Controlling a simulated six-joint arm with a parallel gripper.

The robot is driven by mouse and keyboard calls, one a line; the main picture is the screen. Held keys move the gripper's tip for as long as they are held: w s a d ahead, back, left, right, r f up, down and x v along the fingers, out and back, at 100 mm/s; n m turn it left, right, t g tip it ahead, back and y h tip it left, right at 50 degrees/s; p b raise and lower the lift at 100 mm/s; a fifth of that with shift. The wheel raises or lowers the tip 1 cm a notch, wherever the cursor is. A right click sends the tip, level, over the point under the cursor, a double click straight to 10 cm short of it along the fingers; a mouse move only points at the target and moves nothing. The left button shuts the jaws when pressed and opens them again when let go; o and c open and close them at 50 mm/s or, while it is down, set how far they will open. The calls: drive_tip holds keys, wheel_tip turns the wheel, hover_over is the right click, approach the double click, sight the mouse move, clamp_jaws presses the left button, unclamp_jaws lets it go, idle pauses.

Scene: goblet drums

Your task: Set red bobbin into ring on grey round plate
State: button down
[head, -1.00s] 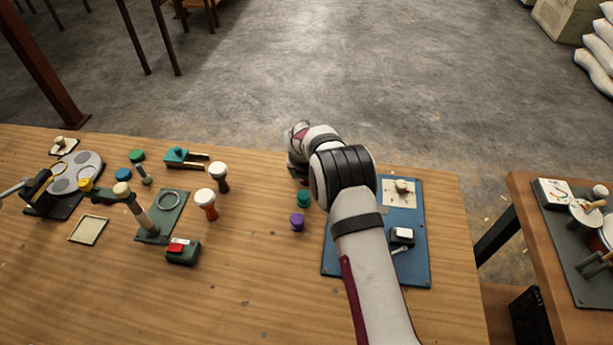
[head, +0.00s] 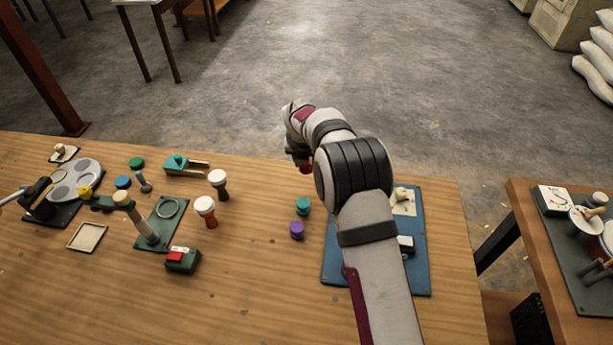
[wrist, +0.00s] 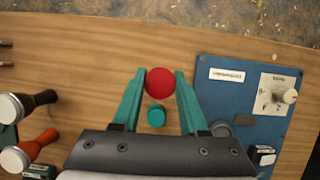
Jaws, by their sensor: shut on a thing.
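The red bobbin (wrist: 160,82) is between my two teal fingertips in the wrist view, its round top facing the camera. My gripper (wrist: 161,80) is shut on it. In the head view a bit of the red bobbin (head: 306,169) shows under my gripper (head: 301,161), which is partly hidden by my wrist and appears raised above the table's far edge area. The grey round plate (head: 91,176) is at the far left on a dark base, with several lighter round spots. A ring (head: 60,191) appears on its near left part, small and hard to make out.
A teal bobbin (head: 303,205) and a purple bobbin (head: 297,230) stand below my gripper. Two goblet drums (head: 205,208), a green plate with a post and ring (head: 160,222), and a red-topped box (head: 181,260) lie between. A blue board (head: 345,270) is at right.

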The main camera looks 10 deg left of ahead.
drive_tip(key=s+d+r+m, duration=0.1)
drive_tip(key=s+d+r, duration=0.1)
drive_tip(key=s+d, duration=0.45)
drive_tip(key=s+d+r+m+h, duration=0.15)
drive_tip(key=s+d, duration=0.25)
drive_tip(key=d, duration=0.6)
drive_tip(key=s+d+r+y, duration=0.1)
drive_tip(key=s+d+r, duration=0.1)
drive_tip(key=s+d, duration=0.45)
drive_tip(key=shift+h, duration=0.25)
drive_tip(key=w+a+f, duration=0.2)
drive_tip(key=a, duration=0.1)
drive_tip(key=w+a+f, duration=0.4)
drive_tip(key=a+f, duration=0.1)
drive_tip(key=shift+a, duration=0.35)
wheel_tip(320, 180, down, 3)
drive_tip(key=shift+w+f, duration=0.1)
drive_tip(key=shift+a+f, duration=0.1)
drive_tip(key=shift+f, duration=0.2)
drive_tip(key=shift+f, duration=0.1)
drive_tip(key=shift+f, duration=0.35)
drive_tip(key=shift+f, duration=0.2)
